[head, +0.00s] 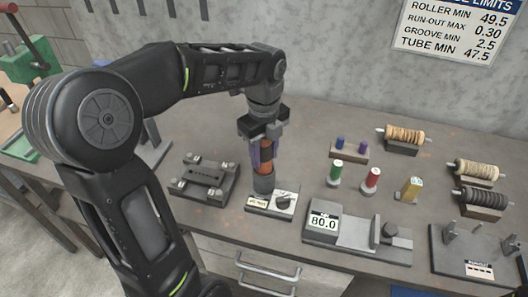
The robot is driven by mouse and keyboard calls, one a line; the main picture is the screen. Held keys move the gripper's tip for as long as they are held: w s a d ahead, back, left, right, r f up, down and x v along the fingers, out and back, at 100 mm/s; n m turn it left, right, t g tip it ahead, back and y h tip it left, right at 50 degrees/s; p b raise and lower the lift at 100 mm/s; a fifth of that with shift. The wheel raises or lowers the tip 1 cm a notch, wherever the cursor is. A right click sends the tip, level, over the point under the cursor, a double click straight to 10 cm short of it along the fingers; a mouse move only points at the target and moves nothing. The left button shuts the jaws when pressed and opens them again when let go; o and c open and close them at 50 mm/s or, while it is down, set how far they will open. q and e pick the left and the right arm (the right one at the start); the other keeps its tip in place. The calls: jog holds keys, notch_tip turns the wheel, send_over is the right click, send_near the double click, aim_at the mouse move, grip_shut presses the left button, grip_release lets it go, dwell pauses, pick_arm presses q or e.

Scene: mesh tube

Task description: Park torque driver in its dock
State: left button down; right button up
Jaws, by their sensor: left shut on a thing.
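My left gripper (262,135) points straight down over the workbench and is shut on the torque driver (265,160), which has an orange and dark body. The driver is upright, directly above a small block with a label and a dark knob (284,200). A grey cylinder shows at the driver's lower end, over the left part of that block. I cannot tell whether this cylinder is the dock's cup or part of the driver, nor whether the driver is seated. The gripper hides the driver's top. My right gripper is not in view.
A dark fixture (205,181) stands to the left. A gauge reading 80.0 (324,222) is to the right, with green (337,171), red (372,178) and yellow (410,188) pieces behind it. Wound rollers (404,136) sit farther right. The bench behind the driver is fairly clear.

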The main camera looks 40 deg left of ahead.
pick_arm(q)
jog(key=shift+f+b, duration=0.35)
jog(key=shift+f, duration=0.2)
dwell(0.4)
jog(key=c, duration=0.8)
grip_release()
jog(key=shift+r+b, duration=0.35)
jog(key=shift+r, duration=3.6)
jog(key=shift+f, duration=0.1)
